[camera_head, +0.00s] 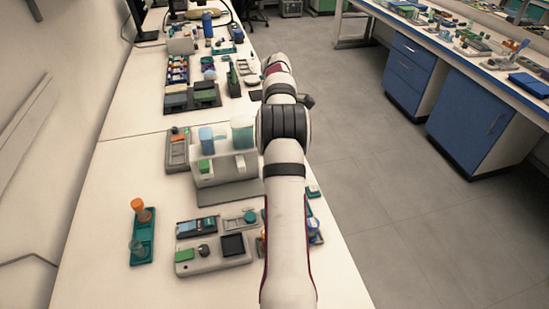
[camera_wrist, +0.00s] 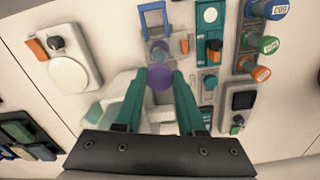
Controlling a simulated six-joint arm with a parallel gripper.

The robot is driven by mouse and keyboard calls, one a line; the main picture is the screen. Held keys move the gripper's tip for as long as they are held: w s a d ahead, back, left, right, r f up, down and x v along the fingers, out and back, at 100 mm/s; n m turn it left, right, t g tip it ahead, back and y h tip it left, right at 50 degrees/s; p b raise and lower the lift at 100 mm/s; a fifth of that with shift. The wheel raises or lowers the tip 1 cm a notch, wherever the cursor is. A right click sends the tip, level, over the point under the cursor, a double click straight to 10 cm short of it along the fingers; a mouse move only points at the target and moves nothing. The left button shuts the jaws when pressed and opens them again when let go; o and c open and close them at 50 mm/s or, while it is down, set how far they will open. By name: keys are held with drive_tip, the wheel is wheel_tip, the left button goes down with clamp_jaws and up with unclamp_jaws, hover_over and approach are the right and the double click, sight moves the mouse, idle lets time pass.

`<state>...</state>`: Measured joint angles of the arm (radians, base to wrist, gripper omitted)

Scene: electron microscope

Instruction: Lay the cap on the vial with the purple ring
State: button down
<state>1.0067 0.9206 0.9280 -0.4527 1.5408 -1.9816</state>
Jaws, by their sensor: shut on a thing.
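My gripper (camera_wrist: 160,80) shows in the wrist view with two teal fingers reaching up from the bottom. It is shut on a round purple cap (camera_wrist: 160,76) held between the fingertips. In the head view my arm hides the gripper, the cap and the vial.
In the wrist view, a teal rack with orange and black pieces (camera_wrist: 210,50) stands right of the holder. Several blue, green and orange capped vials (camera_wrist: 262,45) lie beyond it. A grey device with a round white plate (camera_wrist: 72,62) is at the left. Clear white bench shows between them.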

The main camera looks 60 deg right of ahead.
drive_tip(key=shift+f, duration=3.05)
drive_tip(key=shift+f, duration=0.4)
unclamp_jaws()
drive_tip(key=shift+r, duration=3.75)
